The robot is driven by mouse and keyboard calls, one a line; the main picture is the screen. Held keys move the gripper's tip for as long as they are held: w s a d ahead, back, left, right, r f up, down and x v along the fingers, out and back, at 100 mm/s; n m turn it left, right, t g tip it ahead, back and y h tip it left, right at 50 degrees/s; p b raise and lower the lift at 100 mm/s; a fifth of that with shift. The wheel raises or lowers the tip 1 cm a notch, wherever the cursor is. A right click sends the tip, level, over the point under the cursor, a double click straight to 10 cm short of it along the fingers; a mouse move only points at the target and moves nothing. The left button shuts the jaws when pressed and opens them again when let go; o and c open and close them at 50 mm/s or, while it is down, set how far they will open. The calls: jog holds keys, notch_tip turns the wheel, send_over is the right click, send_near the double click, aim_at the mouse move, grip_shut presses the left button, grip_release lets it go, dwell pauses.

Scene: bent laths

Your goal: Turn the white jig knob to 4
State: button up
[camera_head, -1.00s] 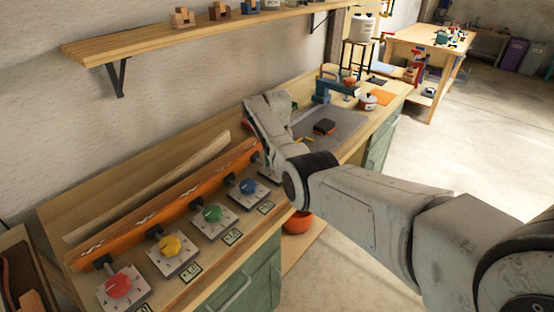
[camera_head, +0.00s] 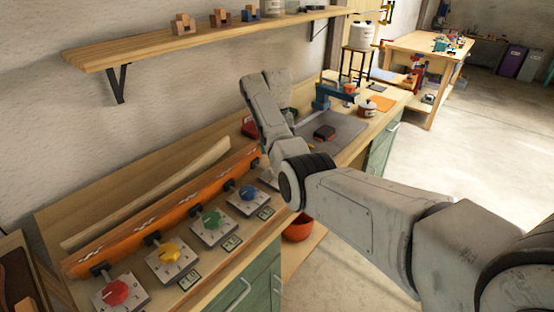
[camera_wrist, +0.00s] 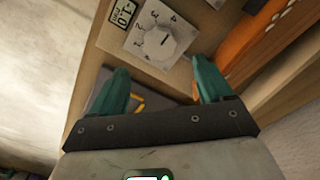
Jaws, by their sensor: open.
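The white knob (camera_wrist: 164,42) sits on a pale square plate with printed numbers in the wrist view. A dark pointer line crosses the knob's face; I cannot tell for certain which number it marks. The 4 is printed on the knob's upper side in this view. My gripper (camera_wrist: 162,70) is open and empty, its two teal fingers pointing toward the plate with the knob between and just beyond the tips. No contact is visible. In the head view my arm hides the white knob and the gripper.
Red (camera_head: 115,292), yellow (camera_head: 168,252), green (camera_head: 211,219) and blue (camera_head: 249,193) knobs line the bench front, beside the orange jig beam (camera_head: 150,225). A pale lath (camera_head: 150,193) lies behind it. A shelf (camera_head: 180,42) hangs above. A small display (camera_wrist: 123,13) is beside the white knob's plate.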

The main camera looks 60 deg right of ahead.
jog(key=shift+r, duration=1.45)
